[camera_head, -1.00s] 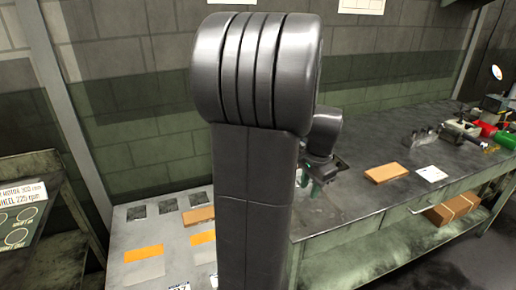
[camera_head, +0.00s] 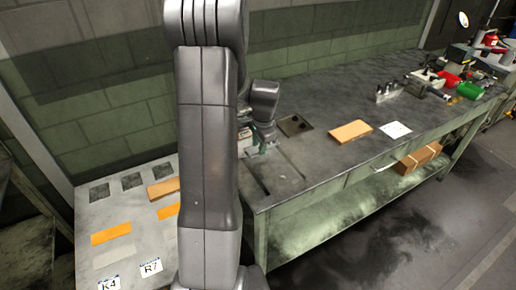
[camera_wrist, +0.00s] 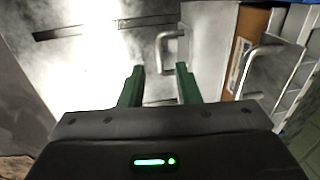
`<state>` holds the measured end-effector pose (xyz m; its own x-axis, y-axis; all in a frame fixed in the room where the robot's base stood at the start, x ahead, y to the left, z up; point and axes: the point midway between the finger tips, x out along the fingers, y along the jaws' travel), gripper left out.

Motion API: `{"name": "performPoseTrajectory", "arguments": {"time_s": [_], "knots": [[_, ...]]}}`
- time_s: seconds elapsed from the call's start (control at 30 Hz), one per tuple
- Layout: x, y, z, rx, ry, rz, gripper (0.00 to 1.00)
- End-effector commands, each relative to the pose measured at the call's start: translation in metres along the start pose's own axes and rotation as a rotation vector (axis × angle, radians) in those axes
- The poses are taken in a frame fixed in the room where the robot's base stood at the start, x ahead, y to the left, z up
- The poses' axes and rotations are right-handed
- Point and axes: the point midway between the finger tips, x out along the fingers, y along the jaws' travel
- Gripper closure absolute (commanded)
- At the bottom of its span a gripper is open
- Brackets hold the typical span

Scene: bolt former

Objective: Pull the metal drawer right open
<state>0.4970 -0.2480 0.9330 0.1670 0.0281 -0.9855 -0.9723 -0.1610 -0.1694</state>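A second metal handle (camera_wrist: 262,50) is to the right, near a brown panel with a label. I cannot tell for certain which face is the metal drawer. In the head view, my gripper (camera_head: 266,138) is small and partly hidden behind my arm, low over the left end of the workbench.
The workbench (camera_head: 310,170) carries an orange-brown block (camera_head: 351,131), a white card (camera_head: 395,130) and tools at the far right. A cardboard box (camera_head: 418,158) lies on its lower shelf. A pale panel (camera_head: 85,215) with dark recesses and orange pieces stands left. Floor at right is clear.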

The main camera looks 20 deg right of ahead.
Motion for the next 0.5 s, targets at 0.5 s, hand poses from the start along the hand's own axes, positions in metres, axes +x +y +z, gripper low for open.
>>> {"name": "performPoseTrajectory", "arguments": {"time_s": [0.5], "knots": [[0.027, 0.0, 0.0, 0.0, 0.0, 0.0, 0.7]]}}
